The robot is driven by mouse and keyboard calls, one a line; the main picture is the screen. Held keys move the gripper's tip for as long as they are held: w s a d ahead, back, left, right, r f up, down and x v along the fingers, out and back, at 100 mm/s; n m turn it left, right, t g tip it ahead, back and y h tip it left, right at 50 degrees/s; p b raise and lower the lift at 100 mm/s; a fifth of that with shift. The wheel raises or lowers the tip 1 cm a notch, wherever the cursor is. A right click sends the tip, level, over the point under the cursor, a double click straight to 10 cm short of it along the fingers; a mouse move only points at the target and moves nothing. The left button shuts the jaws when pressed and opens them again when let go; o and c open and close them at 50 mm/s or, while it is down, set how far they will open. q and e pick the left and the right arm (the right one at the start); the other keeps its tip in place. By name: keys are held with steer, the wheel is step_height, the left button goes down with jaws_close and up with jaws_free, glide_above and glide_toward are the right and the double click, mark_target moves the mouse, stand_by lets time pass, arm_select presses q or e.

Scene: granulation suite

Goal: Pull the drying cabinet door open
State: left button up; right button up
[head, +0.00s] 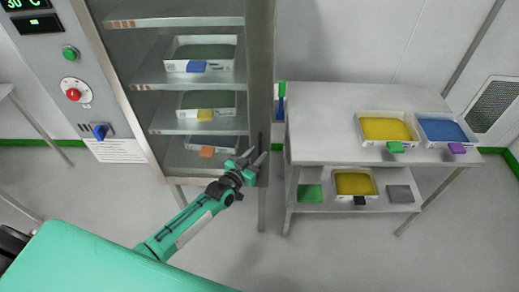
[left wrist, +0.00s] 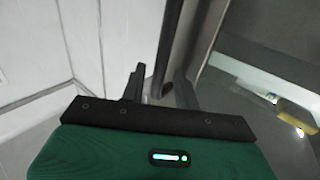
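The drying cabinet (head: 118,75) stands at the left in the head view. Its glass-fronted door (head: 259,75) appears shut, with shelves of trays visible behind the glass. My left gripper (head: 253,158) is at the lower right edge of the door. In the left wrist view a dark upright handle bar (left wrist: 168,50) runs down between the two spread fingers of my left gripper (left wrist: 160,88). The fingers look open, with gaps beside the bar. Whether either finger touches it is unclear. My right gripper is not in view.
A steel table (head: 320,120) stands right of the cabinet, with a yellow-filled tray (head: 387,129) and a blue-filled tray (head: 445,131) on top. Its lower shelf holds another yellow-filled tray (head: 355,184). The floor in front of the table is clear.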

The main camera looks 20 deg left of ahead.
arm_select(q)
steer(key=shift+x, duration=1.05)
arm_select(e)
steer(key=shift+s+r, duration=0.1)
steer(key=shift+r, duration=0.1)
arm_select(q)
steer(key=shift+c, duration=0.4)
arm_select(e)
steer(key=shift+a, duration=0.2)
arm_select(q)
jaws_close()
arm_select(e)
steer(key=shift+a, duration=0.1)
arm_select(q)
steer(key=shift+s, duration=0.1)
